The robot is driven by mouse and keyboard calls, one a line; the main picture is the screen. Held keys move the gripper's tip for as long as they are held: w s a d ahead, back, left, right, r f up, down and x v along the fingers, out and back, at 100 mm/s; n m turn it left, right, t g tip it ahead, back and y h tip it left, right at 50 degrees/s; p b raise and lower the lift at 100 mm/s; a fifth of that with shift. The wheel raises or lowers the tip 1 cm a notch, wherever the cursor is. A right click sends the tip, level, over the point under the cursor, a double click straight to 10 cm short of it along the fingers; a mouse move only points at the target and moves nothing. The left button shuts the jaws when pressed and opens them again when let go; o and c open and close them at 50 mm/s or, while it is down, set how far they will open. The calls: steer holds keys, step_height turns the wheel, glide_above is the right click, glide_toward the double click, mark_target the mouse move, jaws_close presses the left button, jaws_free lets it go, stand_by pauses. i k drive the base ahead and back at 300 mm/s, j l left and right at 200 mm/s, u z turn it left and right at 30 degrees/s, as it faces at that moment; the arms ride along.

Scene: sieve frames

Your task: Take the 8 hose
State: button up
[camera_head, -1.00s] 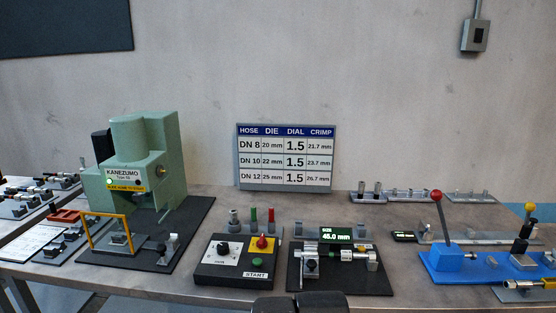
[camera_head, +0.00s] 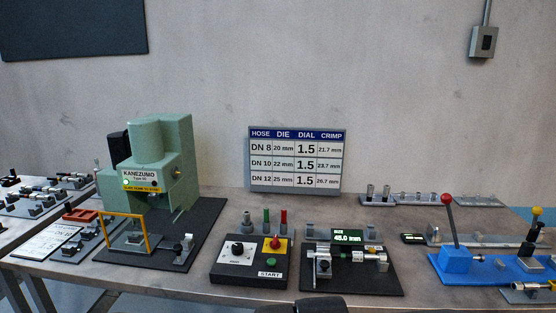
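Several hose pieces with metal ends lie on holders (camera_head: 36,203) at the far left table; their sizes are too small to read, so I cannot tell which is the 8 hose. Another piece with metal ends (camera_head: 357,256) lies across the black measuring stand, whose display (camera_head: 347,237) reads 45.0 mm. The wall chart (camera_head: 297,160) has a DN 8 row with die 20 mm, dial 1.5 and crimp 21.7 mm. My gripper is not recognisable; only a dark part of mine shows at the bottom edge.
The green KANEZUMO press (camera_head: 160,165) with a yellow guard stands left of centre. A black control box (camera_head: 250,262) with knobs sits beside it. A blue lever fixture (camera_head: 465,265) stands at the right.

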mark_target(357, 256)
steer(key=i+l+u, duration=0.1)
steer(key=l, duration=0.25)
steer(key=i+l+u, duration=0.15)
steer(key=l, duration=0.25)
steer(key=i+l+u, duration=0.1)
steer(key=l, duration=0.3)
